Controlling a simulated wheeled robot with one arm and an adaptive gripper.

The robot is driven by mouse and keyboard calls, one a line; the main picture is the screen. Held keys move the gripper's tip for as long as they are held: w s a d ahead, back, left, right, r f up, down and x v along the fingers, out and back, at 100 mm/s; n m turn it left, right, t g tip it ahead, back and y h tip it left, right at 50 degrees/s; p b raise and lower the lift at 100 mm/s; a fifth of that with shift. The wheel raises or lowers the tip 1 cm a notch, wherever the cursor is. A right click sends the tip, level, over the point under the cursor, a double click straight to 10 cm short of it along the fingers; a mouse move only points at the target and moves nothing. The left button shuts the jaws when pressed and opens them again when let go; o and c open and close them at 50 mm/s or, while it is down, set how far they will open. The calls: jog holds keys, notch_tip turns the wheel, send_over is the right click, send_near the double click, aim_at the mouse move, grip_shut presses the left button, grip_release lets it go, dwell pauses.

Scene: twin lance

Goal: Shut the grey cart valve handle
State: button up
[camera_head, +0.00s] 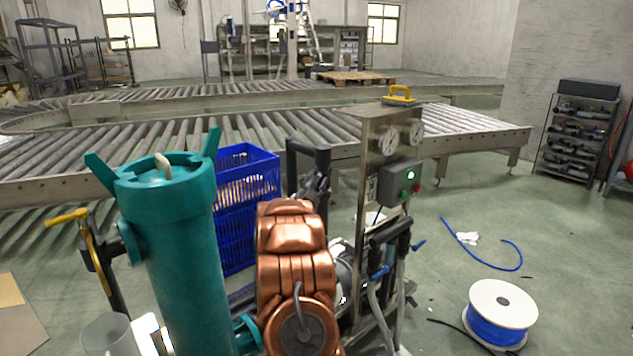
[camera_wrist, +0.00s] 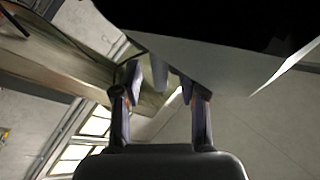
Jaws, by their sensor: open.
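The cart (camera_head: 359,250) stands in the middle of the head view, partly behind my copper-coloured arm. It has a metal panel with two gauges. Two small blue levers, one at the front (camera_head: 381,272) and one to the right (camera_head: 418,245), sit by black pipes on its right side. I cannot make out a grey valve handle for sure in either view. My gripper (camera_wrist: 158,82) is open in the wrist view, with nothing between its fingers. A pale, dark-shadowed surface fills the top of that view, and I cannot tell what it is.
A teal cylinder (camera_head: 180,250) stands at left front, with a yellow lever (camera_head: 68,217) beside it. A blue crate (camera_head: 247,180) is behind. Roller conveyors (camera_head: 260,130) cross the back. A cable spool (camera_head: 498,310) and loose blue hose (camera_head: 485,262) lie on the right floor.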

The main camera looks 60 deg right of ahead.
jog(key=shift+s+a+f, duration=0.1)
jog(key=shift+a+f, duration=0.2)
jog(key=shift+a, duration=0.3)
jog(key=v, duration=1)
jog(key=shift+a, duration=0.3)
jog(key=shift+s, duration=0.1)
